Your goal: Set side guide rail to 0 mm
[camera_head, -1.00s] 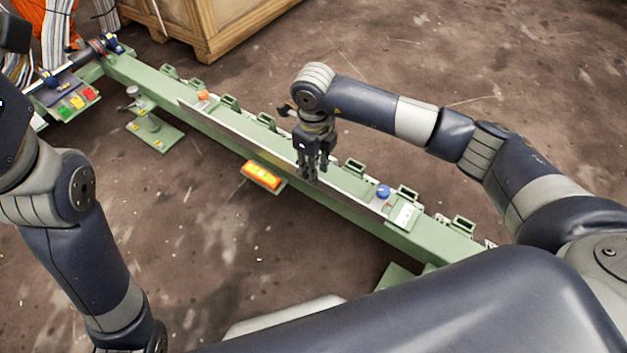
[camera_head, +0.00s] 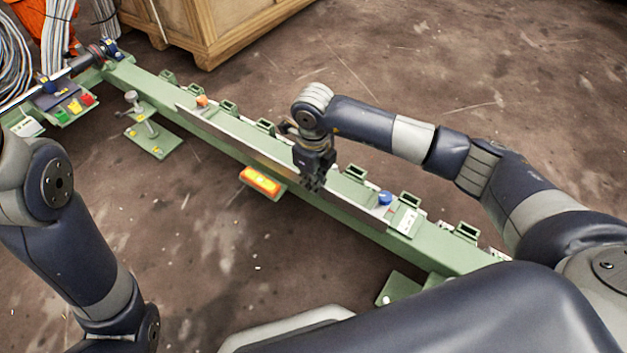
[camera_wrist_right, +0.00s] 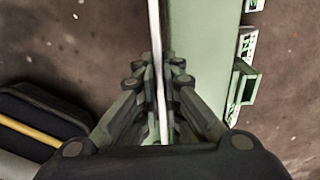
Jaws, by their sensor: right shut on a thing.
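The side guide rail (camera_head: 225,134) is a long thin metal strip standing on edge along the green beam. My right gripper (camera_head: 312,186) is over the middle of the beam, pointing down, with its fingers shut on the rail. In the right wrist view the rail (camera_wrist_right: 155,35) runs as a thin pale edge between the two fingers (camera_wrist_right: 160,85), which press on it from both sides. The fingers hide part of the rail. An arm of mine enters from the left, but its gripper does not show.
The green beam (camera_head: 440,250) carries several brackets, an orange knob (camera_head: 202,101) and a blue knob (camera_head: 385,198). An orange-yellow box (camera_head: 260,181) sticks out in front. A button panel (camera_head: 70,105) is at left. A wooden crate (camera_head: 220,35) stands behind. The floor around is mostly clear.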

